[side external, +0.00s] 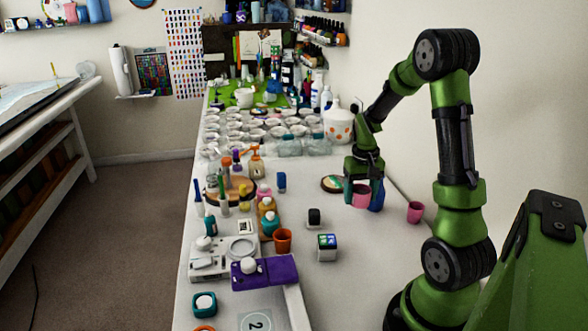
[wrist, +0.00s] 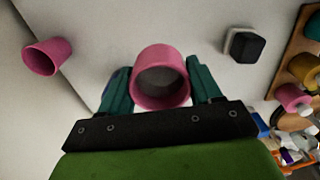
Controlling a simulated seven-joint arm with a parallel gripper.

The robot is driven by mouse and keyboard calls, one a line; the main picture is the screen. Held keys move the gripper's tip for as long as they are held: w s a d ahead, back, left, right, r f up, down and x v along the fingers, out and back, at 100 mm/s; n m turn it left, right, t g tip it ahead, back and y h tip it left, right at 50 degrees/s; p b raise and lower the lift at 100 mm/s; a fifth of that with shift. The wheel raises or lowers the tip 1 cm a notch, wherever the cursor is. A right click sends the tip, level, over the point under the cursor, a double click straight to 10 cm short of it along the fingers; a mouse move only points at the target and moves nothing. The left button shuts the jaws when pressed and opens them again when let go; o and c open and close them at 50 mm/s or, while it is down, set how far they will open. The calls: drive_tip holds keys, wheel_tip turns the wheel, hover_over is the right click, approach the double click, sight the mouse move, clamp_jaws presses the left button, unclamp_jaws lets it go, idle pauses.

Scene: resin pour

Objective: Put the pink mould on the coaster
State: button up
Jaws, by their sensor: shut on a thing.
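A pink cup-shaped mould (side external: 361,195) is held between the fingers of my gripper (side external: 364,183). It also shows between the teal fingers in the wrist view (wrist: 162,62), with its round opening facing the camera. My gripper is shut on it, low over the white table. A round, dark-rimmed coaster (side external: 326,184) with a pale and green top lies just left of my gripper in the side view. I cannot make out the coaster in the wrist view. Whether the mould's underside touches the table is unclear.
A blue object (side external: 377,196) shows right beside the held mould. A black-topped block (side external: 314,218) stands nearer the camera. Bottles and trays crowd the left side.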

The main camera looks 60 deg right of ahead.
hover_over(338, 187)
drive_tip(key=shift+w+d+f, duration=0.15)
drive_tip(key=shift+d+f, duration=0.05)
drive_tip(key=shift+f, duration=0.45)
drive_tip(key=shift+a+f, duration=0.1)
drive_tip(key=shift+f, duration=1.65)
drive_tip(key=shift+f, duration=0.15)
drive_tip(key=o, duration=1.1)
